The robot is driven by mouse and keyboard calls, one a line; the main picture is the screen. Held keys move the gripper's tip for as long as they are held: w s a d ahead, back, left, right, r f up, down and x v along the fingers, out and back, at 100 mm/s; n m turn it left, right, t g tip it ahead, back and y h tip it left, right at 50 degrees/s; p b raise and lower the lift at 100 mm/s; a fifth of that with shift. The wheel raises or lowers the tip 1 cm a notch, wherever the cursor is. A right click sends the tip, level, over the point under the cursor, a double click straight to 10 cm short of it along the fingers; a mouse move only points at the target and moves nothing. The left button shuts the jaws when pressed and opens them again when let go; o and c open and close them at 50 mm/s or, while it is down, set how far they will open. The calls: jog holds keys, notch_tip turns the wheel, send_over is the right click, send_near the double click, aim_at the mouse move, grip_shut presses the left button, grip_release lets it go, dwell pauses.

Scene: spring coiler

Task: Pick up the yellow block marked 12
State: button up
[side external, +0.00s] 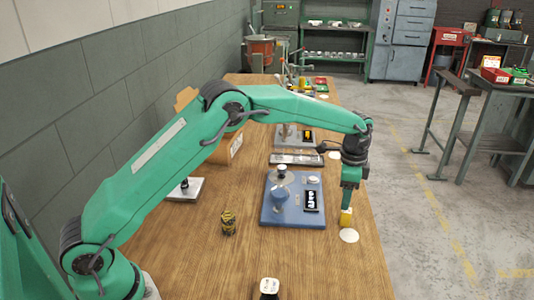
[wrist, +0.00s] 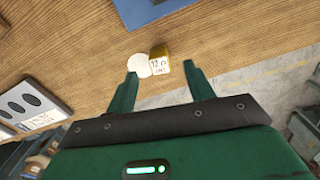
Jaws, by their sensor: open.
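The yellow block (side external: 346,216) stands on the wooden table near its right edge, just below my gripper (side external: 347,205). In the wrist view the yellow block (wrist: 160,52) shows a white label face that reads 12 with smaller writing. A white disc (side external: 349,236) lies flat beside the block; it also shows in the wrist view (wrist: 137,64). My gripper (wrist: 160,69) is open and points down, with the block ahead of and between the two fingertips in the wrist view. I cannot tell if the fingers touch it.
A blue-based fixture (side external: 275,214) stands left of the block, with a dark long plate (side external: 296,159) behind it. A small black and yellow object (side external: 228,222) and a white-topped object (side external: 269,286) stand nearer the camera. The table's right edge is close to the block.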

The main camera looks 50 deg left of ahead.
aim_at(343, 215)
jog(key=shift+f, duration=1.3)
jog(key=shift+f, duration=0.1)
jog(key=shift+d+f, duration=0.1)
jog(key=shift+f, duration=2.4)
jog(key=c, duration=1)
